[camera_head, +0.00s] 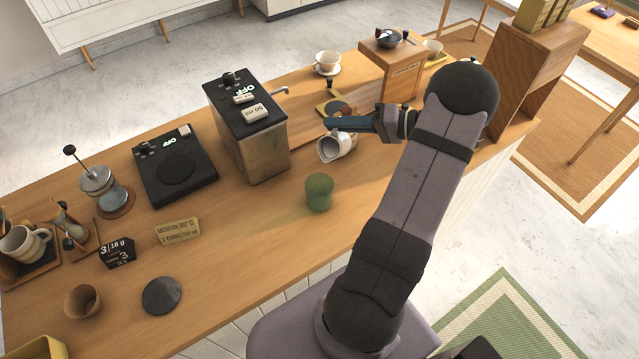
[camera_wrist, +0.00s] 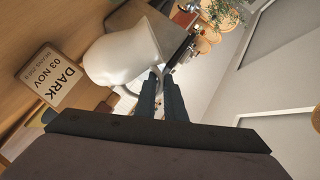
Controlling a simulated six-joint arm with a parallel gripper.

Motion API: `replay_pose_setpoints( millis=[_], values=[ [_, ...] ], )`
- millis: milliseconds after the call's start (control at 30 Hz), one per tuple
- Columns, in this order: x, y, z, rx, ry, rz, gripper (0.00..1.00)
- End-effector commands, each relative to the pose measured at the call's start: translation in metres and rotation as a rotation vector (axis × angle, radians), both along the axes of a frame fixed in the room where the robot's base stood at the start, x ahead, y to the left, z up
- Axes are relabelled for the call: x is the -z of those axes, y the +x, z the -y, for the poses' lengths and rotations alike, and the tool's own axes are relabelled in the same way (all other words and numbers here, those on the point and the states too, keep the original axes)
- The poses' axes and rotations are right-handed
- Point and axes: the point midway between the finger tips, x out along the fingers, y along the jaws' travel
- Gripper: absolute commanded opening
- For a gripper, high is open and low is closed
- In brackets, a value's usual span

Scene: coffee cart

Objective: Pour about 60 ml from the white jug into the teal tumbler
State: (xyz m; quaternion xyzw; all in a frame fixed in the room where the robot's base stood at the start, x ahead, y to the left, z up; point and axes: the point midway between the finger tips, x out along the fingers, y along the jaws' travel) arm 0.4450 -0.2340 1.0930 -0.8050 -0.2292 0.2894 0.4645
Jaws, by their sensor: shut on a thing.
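My gripper (camera_head: 352,124) is shut on the handle of the white jug (camera_head: 336,147), which it holds above the counter. The jug is tilted, its mouth toward the lower left. It also shows in the wrist view (camera_wrist: 118,58), where the gripper's fingers (camera_wrist: 160,82) meet at its handle. The tumbler (camera_head: 319,194) looks green and stands on the counter just below and left of the jug in the head view, apart from it. No stream shows between them. The jug's contents and the tumbler's fill level cannot be made out.
A machine (camera_head: 250,135) reading OFF and 50 ml stands left of the jug. A flat black scale (camera_head: 175,170) is further left. A wooden shelf unit (camera_head: 535,70) stands at the right. A card (camera_wrist: 52,78) reading DARK shows in the wrist view. The counter before the tumbler is clear.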

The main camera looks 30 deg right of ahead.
Motion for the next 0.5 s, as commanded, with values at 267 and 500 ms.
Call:
replay_pose_setpoints(
  millis=[267, 500],
  values=[
    [0.001, -0.002, -0.0033, 0.0, -0.047, 0.031, 0.0],
    [0.003, -0.0041, -0.007, 0.001, -0.095, 0.06, 0.0]
  ],
)
